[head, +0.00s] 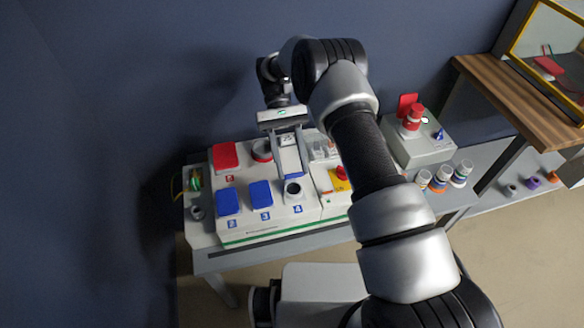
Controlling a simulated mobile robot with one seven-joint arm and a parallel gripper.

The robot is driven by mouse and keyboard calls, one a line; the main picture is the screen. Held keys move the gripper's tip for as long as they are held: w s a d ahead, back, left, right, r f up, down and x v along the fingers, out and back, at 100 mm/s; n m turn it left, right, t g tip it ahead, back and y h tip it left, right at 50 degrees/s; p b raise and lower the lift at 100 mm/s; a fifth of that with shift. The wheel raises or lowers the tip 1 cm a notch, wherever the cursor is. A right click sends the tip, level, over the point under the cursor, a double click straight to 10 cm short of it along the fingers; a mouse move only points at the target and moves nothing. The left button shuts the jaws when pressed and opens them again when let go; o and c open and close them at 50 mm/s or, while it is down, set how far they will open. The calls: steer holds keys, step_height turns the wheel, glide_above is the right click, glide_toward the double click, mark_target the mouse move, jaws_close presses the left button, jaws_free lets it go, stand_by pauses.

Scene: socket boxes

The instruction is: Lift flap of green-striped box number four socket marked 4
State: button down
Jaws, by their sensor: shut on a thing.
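The green-striped white box (285,229) stands on the grey table. Its socket marked 4 (293,190) is at the front right, with the round opening showing. The blue flap (289,161) of that socket stands raised behind the opening. My gripper (291,175) reaches down from behind, its fingers at either side of the raised flap and shut on it. The fingertips are small in this view and the exact contact is hard to see. Blue flaps lie closed over socket 2 (228,201) and socket 3 (261,194).
A red flap (225,155) lies closed at the back left, and an uncovered round socket (262,151) is beside it. A second box with a red button (341,172) adjoins on the right. A grey box (421,149) and several plugs (441,178) are farther right. My arm hides part of the table.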

stand_by(0.3)
steer(key=c, duration=1.1)
jaws_free()
step_height(320, 180, up, 10)
steer(key=p, duration=0.1)
steer(key=shift+p, duration=0.3)
